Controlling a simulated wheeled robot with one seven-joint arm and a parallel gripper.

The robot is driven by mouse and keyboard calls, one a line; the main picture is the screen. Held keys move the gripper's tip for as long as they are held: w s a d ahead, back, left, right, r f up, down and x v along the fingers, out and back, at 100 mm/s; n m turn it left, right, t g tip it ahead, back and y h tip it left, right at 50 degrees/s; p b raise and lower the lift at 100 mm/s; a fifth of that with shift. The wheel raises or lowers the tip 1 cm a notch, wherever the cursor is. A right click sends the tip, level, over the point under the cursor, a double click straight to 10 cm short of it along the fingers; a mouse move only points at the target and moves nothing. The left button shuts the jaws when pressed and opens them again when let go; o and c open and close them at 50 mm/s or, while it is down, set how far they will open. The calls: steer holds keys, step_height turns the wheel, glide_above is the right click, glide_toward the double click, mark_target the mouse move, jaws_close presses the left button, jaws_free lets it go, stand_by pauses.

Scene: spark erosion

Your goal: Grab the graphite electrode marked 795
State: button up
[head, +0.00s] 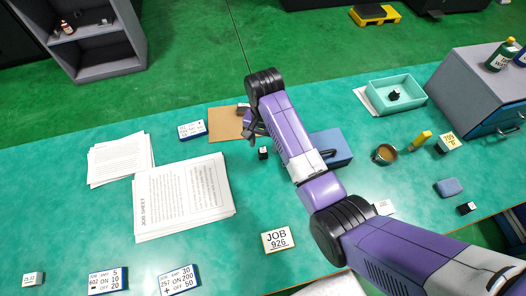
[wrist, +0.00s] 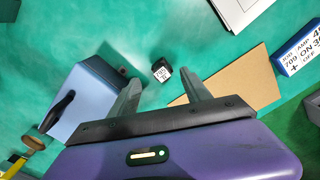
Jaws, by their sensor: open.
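A small black block with a white label, likely a graphite electrode (wrist: 161,70), lies on the green table; its label is too small to read surely, though it may begin with 7. It also shows in the head view as a black block (head: 263,153), just below my gripper (head: 252,132). In the wrist view my gripper (wrist: 161,80) is open, with its two fingers apart on either side of the block's line and nothing held between them. Other small black blocks sit in the teal tray (head: 394,95) and at the right (head: 466,208); their labels are unreadable.
A blue box with a black handle (wrist: 90,100) stands close left of the fingers in the wrist view. A brown sheet (wrist: 240,80) lies to the right, beside a job card (wrist: 299,50).

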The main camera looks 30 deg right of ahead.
mark_target(263, 150)
steer(key=shift+w+a+f+p, duration=0.15)
steer(key=shift+f+p, duration=0.3)
steer(key=shift+f, duration=2.2)
jaws_close()
